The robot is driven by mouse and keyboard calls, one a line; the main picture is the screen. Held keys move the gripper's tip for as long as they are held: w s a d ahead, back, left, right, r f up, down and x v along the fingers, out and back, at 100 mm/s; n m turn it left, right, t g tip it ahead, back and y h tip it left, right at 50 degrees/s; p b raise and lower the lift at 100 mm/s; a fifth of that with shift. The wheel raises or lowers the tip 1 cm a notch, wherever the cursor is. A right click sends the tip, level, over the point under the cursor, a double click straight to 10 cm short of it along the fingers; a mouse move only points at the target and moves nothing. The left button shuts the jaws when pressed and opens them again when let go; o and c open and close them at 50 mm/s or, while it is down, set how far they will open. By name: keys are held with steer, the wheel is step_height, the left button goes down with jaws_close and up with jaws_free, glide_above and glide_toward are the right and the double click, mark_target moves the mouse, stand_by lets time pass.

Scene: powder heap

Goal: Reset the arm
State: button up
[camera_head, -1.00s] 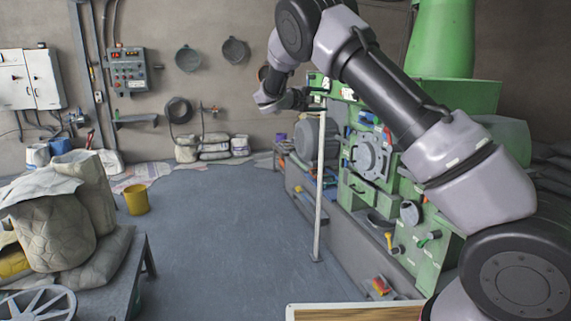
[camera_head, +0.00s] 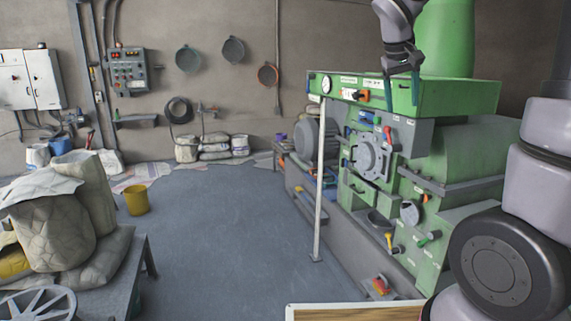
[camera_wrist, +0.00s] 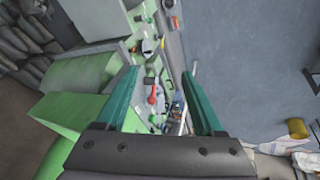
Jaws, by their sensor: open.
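My gripper (camera_head: 401,90) hangs at the top right of the head view, fingers pointing down, in front of the green machine (camera_head: 462,98). Its two fingers are apart with nothing between them. In the wrist view my gripper (camera_wrist: 164,80) shows two teal fingers spread wide. Beyond them, well below, lie the green machine (camera_wrist: 75,113) with its levers and the grey floor (camera_wrist: 245,60). The upper part of my arm runs out of the top of the head view.
A white post (camera_head: 320,180) stands before the machine. The middle floor (camera_head: 225,230) is clear.

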steer(key=s+a+m+t+y, duration=0.1)
steer(key=s+a+m+y, duration=0.1)
steer(key=s, duration=0.8)
steer(key=s+a+r+m+t+y, duration=0.1)
steer(key=s+a+t+y, duration=0.1)
steer(key=s, duration=0.8)
steer(key=shift+s+a+m+t+y, duration=0.15)
steer(key=shift+a+m+t+y, duration=0.2)
steer(key=shift+a+y, duration=0.4)
